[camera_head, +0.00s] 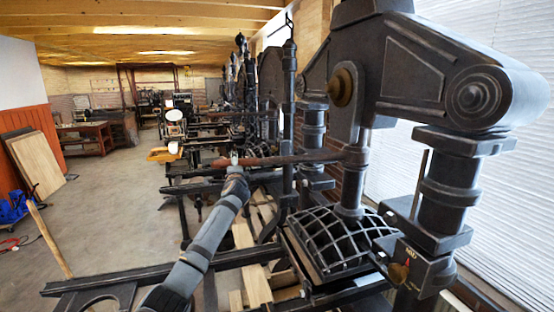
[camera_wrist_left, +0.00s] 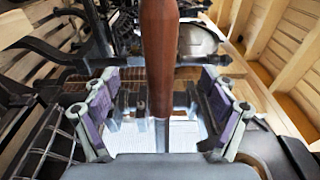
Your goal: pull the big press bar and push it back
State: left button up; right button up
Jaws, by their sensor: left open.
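The big press bar (camera_head: 290,159) is a brown wooden handle that runs out to the left from the dark iron press (camera_head: 352,175). In the left wrist view the bar (camera_wrist_left: 160,48) stands upright in the picture, between the two fingers. My left gripper (camera_head: 235,163) is at the outer end of the bar. In its own view the left gripper (camera_wrist_left: 159,112) is open, with its purple-padded fingers on either side of the bar and a clear gap at each side. My right gripper is not in view.
A domed iron grid (camera_head: 335,238) sits under the press column. Dark rails (camera_head: 165,268) cross the lower part. More presses (camera_head: 240,85) line up behind. Open floor (camera_head: 110,200) lies to the left, with a wooden pole (camera_head: 50,240) and a blue object (camera_head: 14,206).

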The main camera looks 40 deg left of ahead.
pick_arm(q)
jog(key=shift+v, duration=2.55)
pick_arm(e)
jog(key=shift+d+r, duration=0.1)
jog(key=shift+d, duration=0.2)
